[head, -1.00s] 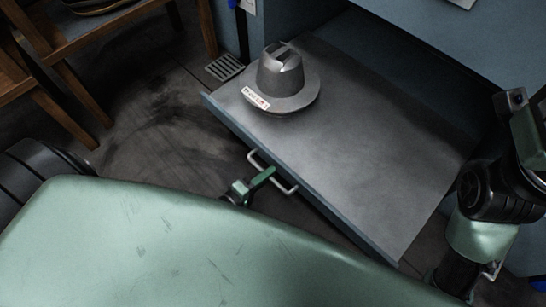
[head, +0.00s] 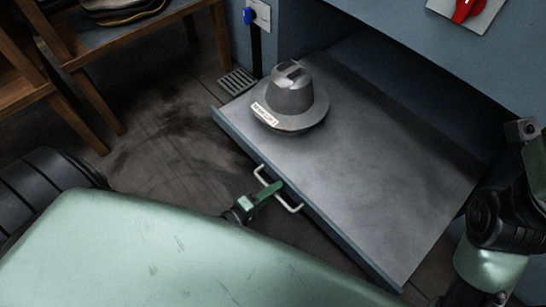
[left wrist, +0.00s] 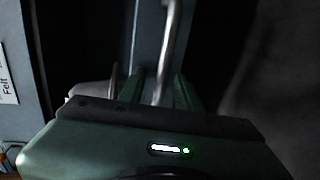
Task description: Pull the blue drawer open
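My left gripper (head: 272,191) is at the middle of this handle. In the left wrist view the handle (left wrist: 171,38) runs between the two green fingers (left wrist: 162,88); I cannot tell whether they press on it. My right arm shows at the right edge, but its gripper is not visible.
A wooden rack (head: 98,103) stands at the upper left. A floor grate (head: 238,82) lies beside the drawer's far left corner. Dark floor left of the drawer is clear. My mint-green body fills the lower left.

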